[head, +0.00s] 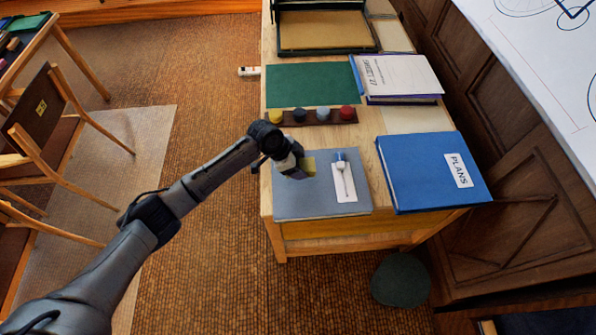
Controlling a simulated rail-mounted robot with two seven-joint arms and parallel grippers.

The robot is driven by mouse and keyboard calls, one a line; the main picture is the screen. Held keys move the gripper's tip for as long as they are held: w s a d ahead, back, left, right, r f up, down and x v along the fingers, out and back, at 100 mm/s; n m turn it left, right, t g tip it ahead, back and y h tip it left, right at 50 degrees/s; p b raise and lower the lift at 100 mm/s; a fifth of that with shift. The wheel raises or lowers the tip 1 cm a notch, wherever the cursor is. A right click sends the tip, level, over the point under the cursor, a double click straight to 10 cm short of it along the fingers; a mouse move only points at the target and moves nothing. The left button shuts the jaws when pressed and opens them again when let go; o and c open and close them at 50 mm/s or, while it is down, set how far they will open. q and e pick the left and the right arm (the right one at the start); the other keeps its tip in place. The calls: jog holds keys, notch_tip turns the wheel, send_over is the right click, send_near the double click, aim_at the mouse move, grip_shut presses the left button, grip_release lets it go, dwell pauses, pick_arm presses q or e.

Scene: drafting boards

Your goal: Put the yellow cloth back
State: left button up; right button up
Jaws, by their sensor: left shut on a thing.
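The yellow cloth (309,167) shows as a small olive-yellow patch at the tips of my left gripper (297,171). My left gripper is shut on it, over the upper left part of a grey mat (322,205) on the wooden table. The gripper hides part of the cloth, and I cannot tell whether the cloth touches the mat. A white card (346,188) with a small blue-topped tool (341,160) lies on the mat just right of the gripper. My right gripper is out of view.
Behind the gripper is a dark strip (331,119) with coloured knobs, then a green mat (310,84) and a green-rimmed tray (278,35). A blue "PLANS" binder (425,175) lies right, papers (400,75) behind it. Bare wood (376,150) shows between mat and binder.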

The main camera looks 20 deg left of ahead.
pick_arm(q)
jog(key=shift+f+b, duration=0.4)
jog(key=shift+f, duration=1.6)
jog(key=shift+f, duration=0.1)
jog(key=o, duration=0.9)
jog(key=shift+r, duration=0.25)
jog(key=p+v, duration=0.2)
jog(key=v, duration=0.9)
jog(key=shift+s+a+r, duration=0.15)
jog(key=shift+a+r, duration=0.05)
jog(key=shift+r, duration=0.1)
